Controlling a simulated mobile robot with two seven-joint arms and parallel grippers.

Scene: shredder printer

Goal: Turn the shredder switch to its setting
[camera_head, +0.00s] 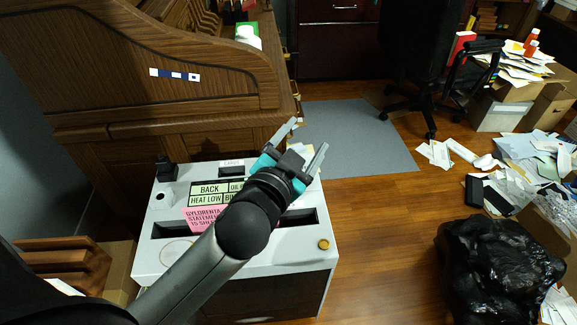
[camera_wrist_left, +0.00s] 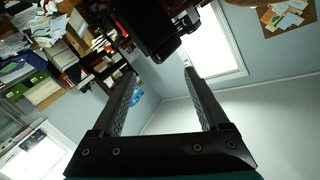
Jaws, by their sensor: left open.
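The shredder (camera_head: 152,240) is a light grey box with a dark slot in its top, at the lower left of the head view. A small black part (camera_head: 166,168) stands at its back left corner, and a round brass knob (camera_head: 323,244) sits at its front right. I cannot tell which one is the switch. My left gripper (camera_head: 309,136) is open and empty, beyond the shredder's back right edge, apart from both parts. Its fingers also show in the left wrist view (camera_wrist_left: 160,74), with nothing between them. My left forearm hides part of the shredder top. My right gripper is not in view.
Label plates (camera_head: 209,188) and a pink note (camera_head: 199,216) lie on the shredder top. A wooden roll-top desk (camera_head: 120,95) stands behind it. A black bag (camera_head: 490,260) and scattered papers (camera_head: 515,165) lie at right. The wooden floor (camera_head: 385,225) between is clear.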

